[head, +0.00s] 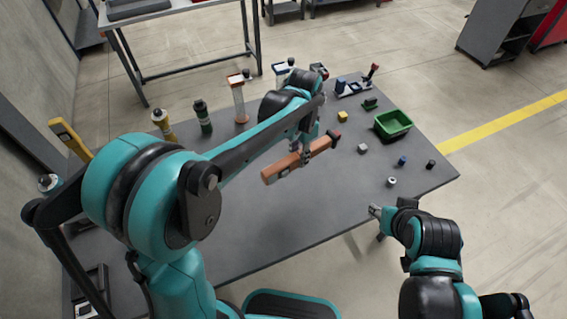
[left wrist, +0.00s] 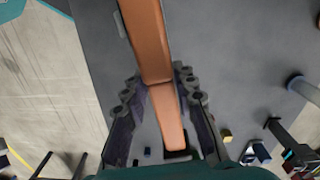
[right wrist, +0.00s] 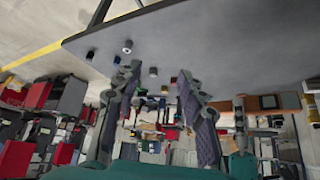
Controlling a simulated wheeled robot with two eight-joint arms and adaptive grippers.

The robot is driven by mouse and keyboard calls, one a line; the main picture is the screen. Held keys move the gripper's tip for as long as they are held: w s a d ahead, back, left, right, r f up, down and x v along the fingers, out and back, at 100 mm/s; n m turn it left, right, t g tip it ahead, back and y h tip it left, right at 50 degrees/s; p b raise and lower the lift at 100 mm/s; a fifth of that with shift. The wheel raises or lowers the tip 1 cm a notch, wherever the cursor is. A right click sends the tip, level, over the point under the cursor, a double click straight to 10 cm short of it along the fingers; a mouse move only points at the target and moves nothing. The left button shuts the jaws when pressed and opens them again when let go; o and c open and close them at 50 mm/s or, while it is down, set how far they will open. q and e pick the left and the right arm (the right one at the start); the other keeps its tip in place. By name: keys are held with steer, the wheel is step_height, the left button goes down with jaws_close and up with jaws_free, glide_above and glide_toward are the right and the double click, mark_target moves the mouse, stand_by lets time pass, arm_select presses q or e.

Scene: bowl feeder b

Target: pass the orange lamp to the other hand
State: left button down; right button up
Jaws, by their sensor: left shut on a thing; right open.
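The orange lamp (head: 281,168) is a long bar with a wider end at lower left and a dark end at upper right in the head view. My left gripper (head: 304,151) is shut around its middle and holds it over the table. In the left wrist view the lamp (left wrist: 148,42) runs between the fingers of the left gripper (left wrist: 160,88). My right gripper (head: 376,211) is at the table's front right edge, apart from the lamp. In the right wrist view its fingers (right wrist: 158,80) are spread and nothing is between them.
The grey table (head: 270,225) has a clear front middle. A green bin (head: 393,124), a yellow cube (head: 342,116), a grey cube (head: 362,148) and several small parts lie at right. A dark green bottle (head: 203,118) and a yellow-topped bottle (head: 162,122) stand at back left.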

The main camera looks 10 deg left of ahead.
arm_select(q)
steer(key=shift+d+r, duration=0.25)
steer(key=shift+d, duration=0.05)
arm_select(e)
steer(key=shift+o, duration=0.6)
steer(key=shift+r, duration=0.1)
arm_select(q)
steer(key=shift+r, duration=0.1)
steer(key=shift+w, duration=0.1)
arm_select(e)
step_height(320, 180, up, 8)
steer(key=n+g, duration=0.7)
steer(key=n, duration=2)
glide_above(327, 138)
step_height(327, 138, down, 12)
steer(key=shift+c, duration=0.3)
